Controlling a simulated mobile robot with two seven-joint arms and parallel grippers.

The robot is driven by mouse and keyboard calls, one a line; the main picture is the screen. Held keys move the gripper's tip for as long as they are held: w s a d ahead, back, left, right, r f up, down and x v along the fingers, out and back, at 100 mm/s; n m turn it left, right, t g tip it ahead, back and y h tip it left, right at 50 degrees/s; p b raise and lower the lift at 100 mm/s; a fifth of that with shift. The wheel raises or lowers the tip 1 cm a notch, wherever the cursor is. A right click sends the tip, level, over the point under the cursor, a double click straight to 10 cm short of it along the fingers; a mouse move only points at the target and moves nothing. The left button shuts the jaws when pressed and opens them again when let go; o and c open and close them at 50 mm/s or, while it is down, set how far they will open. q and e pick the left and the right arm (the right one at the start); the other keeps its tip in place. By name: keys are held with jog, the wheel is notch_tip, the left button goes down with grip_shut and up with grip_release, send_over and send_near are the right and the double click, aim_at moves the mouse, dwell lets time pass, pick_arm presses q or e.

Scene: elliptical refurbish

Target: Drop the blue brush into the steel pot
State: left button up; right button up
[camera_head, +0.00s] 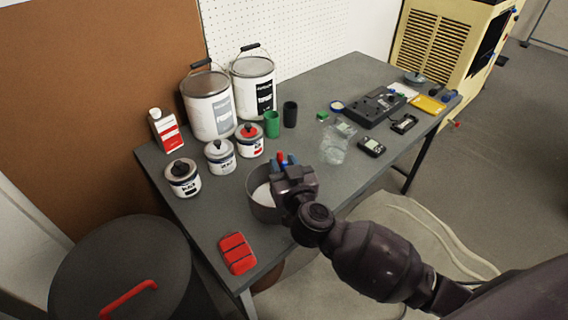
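The steel pot (261,206) stands near the front edge of the grey table, open at the top, with a pale inside. My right gripper (291,179) is over the right side of the pot and covers part of it. Its fingertips are hidden by its own body. A small blue piece (293,158), perhaps part of the blue brush, shows just behind the gripper beside a red piece (280,157). I cannot tell whether the gripper holds the blue piece or whether it stands in the pot. My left gripper is not in view.
Paint cans (220,156) and two large buckets (208,104) stand behind and left of the pot. A red case (237,254) lies in front. A clear container (334,150) is to the right. A dark toolbox (374,108) lies farther back.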

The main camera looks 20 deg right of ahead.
jog(key=shift+o, duration=0.5)
jog(key=shift+r, duration=0.55)
jog(key=s+p, duration=0.1)
jog(key=s, duration=1.1)
jog(key=shift+a+p, duration=0.25)
jog(key=shift+p, duration=0.1)
jog(key=shift+r, duration=0.1)
